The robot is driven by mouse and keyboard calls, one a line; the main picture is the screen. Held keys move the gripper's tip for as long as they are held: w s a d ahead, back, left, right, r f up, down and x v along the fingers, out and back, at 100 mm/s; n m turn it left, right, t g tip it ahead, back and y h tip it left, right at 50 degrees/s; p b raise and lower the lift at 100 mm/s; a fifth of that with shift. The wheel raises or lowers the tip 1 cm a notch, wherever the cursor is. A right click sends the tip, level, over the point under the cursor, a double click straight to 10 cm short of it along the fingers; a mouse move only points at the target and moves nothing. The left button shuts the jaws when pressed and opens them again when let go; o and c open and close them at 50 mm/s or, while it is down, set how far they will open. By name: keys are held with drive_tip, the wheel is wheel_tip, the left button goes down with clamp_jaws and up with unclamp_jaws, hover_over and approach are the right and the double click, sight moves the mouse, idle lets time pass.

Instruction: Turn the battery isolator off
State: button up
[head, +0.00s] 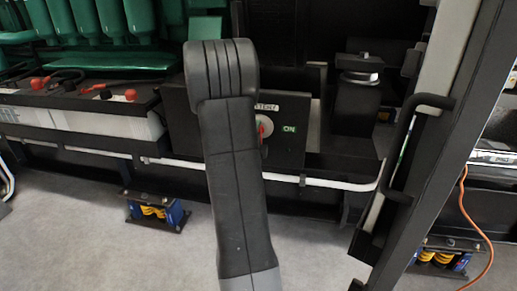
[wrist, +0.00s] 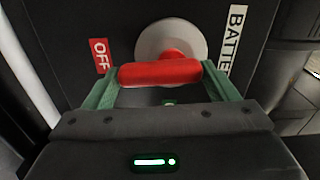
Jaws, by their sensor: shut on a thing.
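The battery isolator has a red handle (wrist: 160,72) on a grey round base (wrist: 152,40), set in a dark panel. My gripper (wrist: 159,75) has its green fingers at the two ends of the handle and is shut on it. In the wrist view, the handle lies nearly level, its left end close to the red OFF label (wrist: 101,55). In the head view, my arm hides the gripper and most of the isolator; a bit of red handle (head: 265,127) shows beside the green ON label (head: 289,129).
A battery (head: 80,118) with red and black terminals stands at the left. A dark upright post (head: 425,140) with a handle rises at the right. A white pipe (head: 330,183) runs below the panel. Grey floor (head: 90,240) is open in front.

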drive_tip(key=shift+m+b, duration=0.5)
drive_tip(key=shift+b, duration=0.1)
drive_tip(key=o, duration=0.9)
drive_tip(key=shift+o, duration=0.2)
drive_tip(key=s+a+p, duration=0.1)
drive_tip(key=s+a, duration=0.1)
drive_tip(key=s, duration=1.1)
drive_tip(key=shift+s+a+p, duration=0.25)
drive_tip(key=shift+a+p, duration=0.1)
drive_tip(key=shift+a, duration=0.05)
drive_tip(key=shift+w, duration=0.1)
drive_tip(key=w+d+b, duration=0.1)
drive_tip(key=w+d, duration=0.1)
drive_tip(key=w, duration=1.1)
drive_tip(key=shift+w+d+b, duration=0.2)
drive_tip(key=shift+d+b, duration=0.1)
drive_tip(key=shift+d, duration=0.05)
